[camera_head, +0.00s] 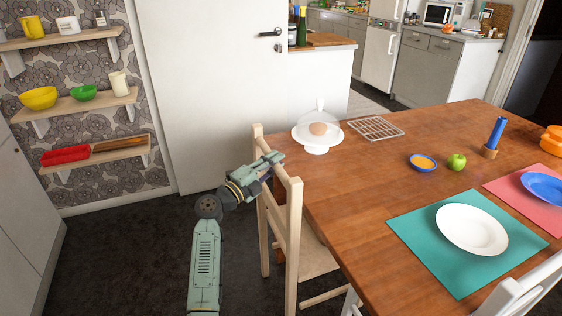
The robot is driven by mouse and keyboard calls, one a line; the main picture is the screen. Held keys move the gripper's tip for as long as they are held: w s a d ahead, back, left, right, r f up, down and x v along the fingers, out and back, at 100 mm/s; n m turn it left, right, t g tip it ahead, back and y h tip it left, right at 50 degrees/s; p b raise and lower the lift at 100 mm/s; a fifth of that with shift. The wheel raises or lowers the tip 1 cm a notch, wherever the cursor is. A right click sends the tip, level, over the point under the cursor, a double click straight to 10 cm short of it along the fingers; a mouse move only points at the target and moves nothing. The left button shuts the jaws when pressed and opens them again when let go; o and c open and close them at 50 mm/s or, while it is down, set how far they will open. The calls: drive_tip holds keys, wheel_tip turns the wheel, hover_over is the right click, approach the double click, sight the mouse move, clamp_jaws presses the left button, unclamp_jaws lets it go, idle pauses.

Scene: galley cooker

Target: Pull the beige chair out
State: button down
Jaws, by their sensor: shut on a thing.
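The beige chair (293,215) stands at the left end of the wooden table (350,190), its backrest facing my arm. Part of its seat (315,258) reaches under the table edge. My gripper (272,160) is at the top of the backrest, between its two posts, and is shut on the top rail. The gripper hides much of that rail. The lower legs are partly cut off by the bottom of the picture.
Dark carpet (130,255) lies free to the left of the chair. A white door (215,90) and wall shelves (95,105) stand behind. A white chair (525,290) is at the lower right. The table holds a domed stand (318,135), a teal mat (420,225) and plates.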

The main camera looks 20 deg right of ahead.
drive_tip(key=s+a+b, duration=0.1)
drive_tip(key=a+b, duration=0.4)
drive_tip(key=a, duration=2.3)
drive_tip(key=shift+a, duration=0.4)
drive_tip(key=c, duration=1.4)
unclamp_jaws()
drive_tip(key=v, duration=1.2)
